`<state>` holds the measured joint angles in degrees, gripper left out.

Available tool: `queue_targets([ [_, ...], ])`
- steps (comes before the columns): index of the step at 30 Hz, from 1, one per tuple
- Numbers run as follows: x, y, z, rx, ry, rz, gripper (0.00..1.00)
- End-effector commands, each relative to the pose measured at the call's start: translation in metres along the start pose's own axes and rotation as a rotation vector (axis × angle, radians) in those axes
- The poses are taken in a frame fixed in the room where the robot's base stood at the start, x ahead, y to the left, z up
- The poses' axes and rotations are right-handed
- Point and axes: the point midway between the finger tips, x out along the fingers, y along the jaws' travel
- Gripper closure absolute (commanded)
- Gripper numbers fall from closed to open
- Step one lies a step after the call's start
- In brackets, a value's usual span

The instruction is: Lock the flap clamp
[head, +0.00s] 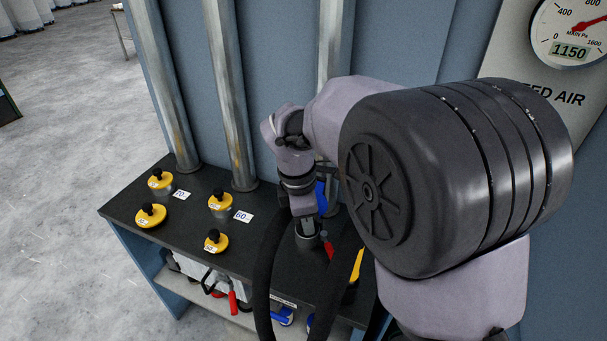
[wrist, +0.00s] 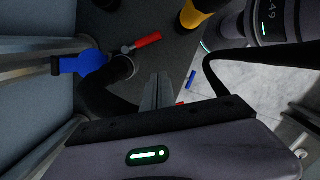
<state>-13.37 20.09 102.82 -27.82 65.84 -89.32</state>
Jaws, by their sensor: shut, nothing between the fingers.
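The clamp's red handle (wrist: 148,40) shows in the wrist view on a short metal stem, beside a dark round pipe stub (wrist: 120,68). A blue lever or flap (wrist: 82,62) sits left of it. In the head view the red handle (head: 328,248) and part of the blue piece (head: 320,196) show beside my wrist. My gripper (wrist: 163,78) is shut and empty, its fingers a little below and right of the red handle in the wrist view, apparently apart from it. My arm hides part of the clamp area in the head view; whether the clamp is locked I cannot tell.
A dark bench top (head: 190,222) carries several yellow knobbed weights (head: 151,215) with number labels. Metal pipes (head: 232,100) rise behind. A gauge (head: 571,35) reads 1150. Black hoses hang near my wrist. A lower shelf (head: 215,297) holds tools. Open floor lies left.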

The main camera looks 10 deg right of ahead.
Motion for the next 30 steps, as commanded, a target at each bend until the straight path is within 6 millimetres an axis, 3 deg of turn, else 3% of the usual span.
queue_targets([
  [4,0.017,0.013,-0.008,-0.157,-0.031,-0.028,1.00],
  [16,0.027,0.013,-0.008,-0.171,-0.033,-0.030,1.00],
  [30,0.126,0.009,-0.005,-0.169,-0.032,-0.031,1.00],
])
